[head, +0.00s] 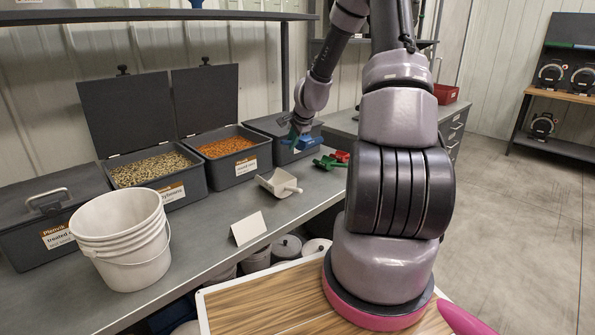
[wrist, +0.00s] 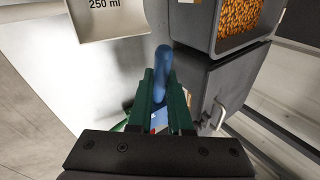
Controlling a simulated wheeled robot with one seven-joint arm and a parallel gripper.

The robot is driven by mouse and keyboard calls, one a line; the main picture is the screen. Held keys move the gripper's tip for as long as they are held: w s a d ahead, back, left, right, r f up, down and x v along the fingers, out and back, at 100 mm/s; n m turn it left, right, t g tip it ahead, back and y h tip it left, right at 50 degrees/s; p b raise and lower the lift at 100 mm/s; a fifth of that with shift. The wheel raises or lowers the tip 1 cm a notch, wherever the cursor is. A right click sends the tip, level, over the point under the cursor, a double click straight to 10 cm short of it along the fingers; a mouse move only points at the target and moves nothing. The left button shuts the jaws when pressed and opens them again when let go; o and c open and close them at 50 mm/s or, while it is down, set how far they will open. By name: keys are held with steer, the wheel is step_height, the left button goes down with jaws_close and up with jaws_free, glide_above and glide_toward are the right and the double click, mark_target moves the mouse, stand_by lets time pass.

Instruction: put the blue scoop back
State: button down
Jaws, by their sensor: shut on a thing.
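My gripper (head: 295,134) has green fingers and is above the far part of the bench, in front of the closed grey bin (head: 270,127). It is shut on the blue scoop (head: 309,142). In the wrist view the fingers (wrist: 162,90) are on either side of its blue handle (wrist: 163,62), which sticks out beyond the tips. The rest of the scoop is mostly hidden by the fingers there. A green scoop (head: 329,163) and a red scoop (head: 342,156) lie on the bench just right of my gripper and lower in the picture.
A white scoop (head: 277,184) marked 250 ml in the wrist view (wrist: 105,18) lies nearer. Open bins hold pale seed (head: 152,169) and orange seed (head: 224,147). A white bucket (head: 124,245) and a blank card (head: 248,228) stand on the grey bench (head: 211,237).

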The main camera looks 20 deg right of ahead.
steer(key=shift+w+f, duration=0.15)
steer(key=shift+f, duration=2.35)
steer(key=shift+w+f, duration=0.15)
steer(key=shift+f, duration=2.35)
steer(key=shift+f, duration=0.25)
steer(key=c, duration=0.8)
jaws_free()
steer(key=shift+c, duration=0.2)
